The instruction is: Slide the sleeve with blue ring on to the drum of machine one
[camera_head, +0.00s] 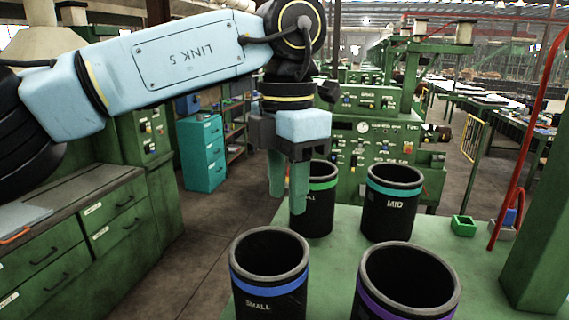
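The sleeve with the blue ring (270,283) is a black, open-topped cylinder marked SMALL. It stands upright at the front left of the green table (340,255). My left gripper (287,202) points down beyond and above this sleeve, apart from it. Its two green fingers show a narrow gap with nothing between them. The fingers partly cover the left side of a green-ringed sleeve (318,205) behind them. Green machines with control panels (375,140) stand behind the table. I cannot tell which is machine one, and no drum is clearly visible. My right gripper is out of view.
A teal-ringed sleeve marked MID (391,207) and a purple-ringed sleeve (405,285) stand close by on the table. A small green box (463,226) lies at the right near a red curved pipe (512,195). Green drawers (115,215) stand left, with open floor between.

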